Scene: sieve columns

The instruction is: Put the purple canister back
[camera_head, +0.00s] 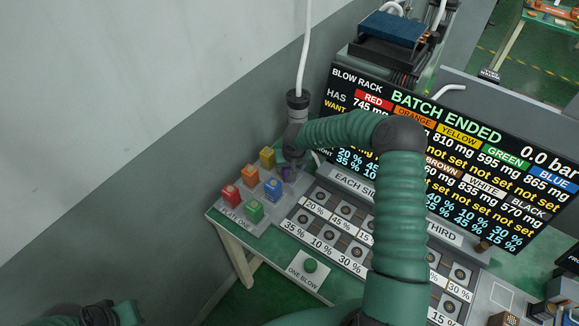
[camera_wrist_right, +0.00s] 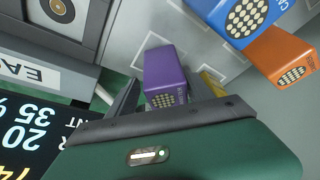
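The purple canister (camera_wrist_right: 166,75) stands between my right gripper's fingers (camera_wrist_right: 163,92) in the right wrist view, its perforated end towards the camera. In the head view the purple canister (camera_head: 290,173) is mostly hidden by my right gripper (camera_head: 285,163). It is at the right end of the PLATE ONE area (camera_head: 238,220), beside the blue canister (camera_head: 273,189); whether it touches the plate is unclear. My left gripper (camera_head: 110,314) is at the lower left edge, away from everything; its fingers are unclear.
Red (camera_head: 231,195), orange (camera_head: 250,176), yellow (camera_head: 267,158) and green (camera_head: 254,211) canisters stand close by on the plate. A rack of labelled squares (camera_head: 330,226) lies to the right. A screen (camera_head: 450,150) reading BATCH ENDED stands behind. A green button (camera_head: 310,266) is in front.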

